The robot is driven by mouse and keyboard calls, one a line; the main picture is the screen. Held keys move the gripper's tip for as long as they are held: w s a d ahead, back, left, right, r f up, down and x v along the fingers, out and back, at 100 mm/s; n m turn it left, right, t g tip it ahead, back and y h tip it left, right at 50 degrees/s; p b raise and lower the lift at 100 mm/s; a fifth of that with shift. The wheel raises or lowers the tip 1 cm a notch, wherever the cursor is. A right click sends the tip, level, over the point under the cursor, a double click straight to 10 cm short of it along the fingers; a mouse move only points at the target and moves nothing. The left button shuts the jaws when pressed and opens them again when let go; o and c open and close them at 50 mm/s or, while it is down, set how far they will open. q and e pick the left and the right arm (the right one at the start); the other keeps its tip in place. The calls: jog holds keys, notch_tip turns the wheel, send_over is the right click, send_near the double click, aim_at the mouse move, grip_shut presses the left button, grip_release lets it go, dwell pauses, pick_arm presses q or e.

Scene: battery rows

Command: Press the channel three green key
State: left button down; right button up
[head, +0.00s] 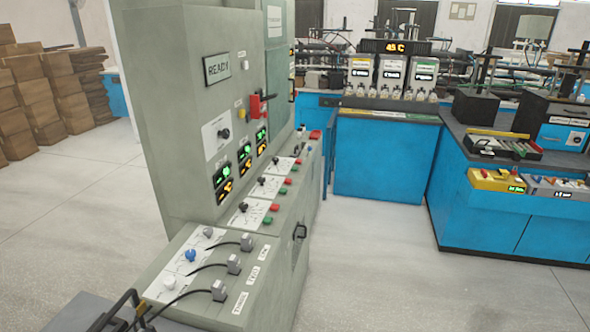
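A tall grey-green control cabinet (185,95) stands left of centre with a sloped desk. Three white channel panels sit along the desk, each with a black knob and a red and a green key beside it. The nearest green key (267,220) is below a red key (275,207). The middle green key (283,190) and the farthest green key (295,168) are further back. The channel numbers are too small to read, so I cannot tell which key is channel three. Neither gripper can be made out in view.
Lit displays (223,182) and a red switch (256,106) are on the cabinet face. Black cables run to grey plugs (219,290) on the lower front desk. Blue benches (385,160) stand behind and right. Boxes (25,100) are stacked at left. The floor (370,260) at right is clear.

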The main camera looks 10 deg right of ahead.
grip_shut()
dwell(1.5)
